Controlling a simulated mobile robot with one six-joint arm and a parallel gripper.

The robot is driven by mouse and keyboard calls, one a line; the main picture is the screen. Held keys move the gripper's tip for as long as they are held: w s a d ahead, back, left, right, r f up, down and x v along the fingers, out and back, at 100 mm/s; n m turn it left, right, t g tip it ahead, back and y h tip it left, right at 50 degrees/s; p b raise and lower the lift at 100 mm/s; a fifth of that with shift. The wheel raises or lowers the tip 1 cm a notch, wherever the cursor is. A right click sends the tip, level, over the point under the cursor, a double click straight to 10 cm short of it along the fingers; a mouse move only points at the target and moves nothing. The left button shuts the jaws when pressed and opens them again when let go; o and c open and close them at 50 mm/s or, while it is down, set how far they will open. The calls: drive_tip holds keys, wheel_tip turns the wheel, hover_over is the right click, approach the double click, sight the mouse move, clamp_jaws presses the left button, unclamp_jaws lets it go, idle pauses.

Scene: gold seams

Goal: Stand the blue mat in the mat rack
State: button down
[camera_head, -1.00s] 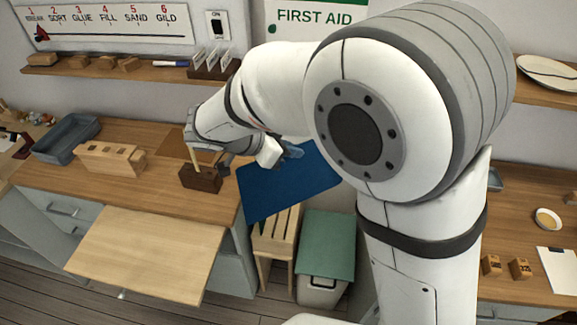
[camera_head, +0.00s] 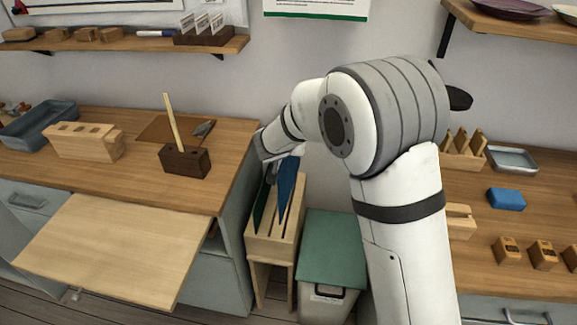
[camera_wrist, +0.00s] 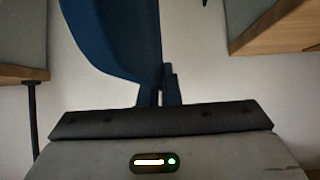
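The blue mat (camera_head: 287,182) hangs upright, seen nearly edge-on, over the pale wooden mat rack (camera_head: 262,243). Its lower end meets the rack's slotted top in the picture; I cannot tell if it is inside a slot. A dark green mat stands upright in the rack, left of the blue one. My gripper (camera_head: 276,158) is above the rack at the blue mat's upper edge, its fingers partly hidden. In the wrist view the blue mat (camera_wrist: 120,35) runs up from between the narrow fingers (camera_wrist: 164,88), which look shut on it.
A bin with a green lid (camera_head: 333,247) stands right of the rack. The workbench (camera_head: 225,150) with a dark wooden block (camera_head: 186,161) is close on the left, with a pulled-out board (camera_head: 115,250). Another bench (camera_head: 490,270) is to the right.

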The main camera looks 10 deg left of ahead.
sight(290, 158)
drive_tip(key=shift+n+y, duration=0.3)
drive_tip(key=shift+y, duration=0.1)
drive_tip(key=shift+w+f+b, duration=0.2)
drive_tip(key=shift+f+b, duration=0.1)
drive_tip(key=shift+f, duration=1.2)
drive_tip(key=shift+w+f+b, duration=0.2)
drive_tip(key=shift+f+b, duration=0.05)
drive_tip(key=shift+f, duration=1.2)
drive_tip(key=shift+a+r, duration=0.1)
drive_tip(key=shift+f+b, duration=5.95)
drive_tip(key=shift+b, duration=2.4)
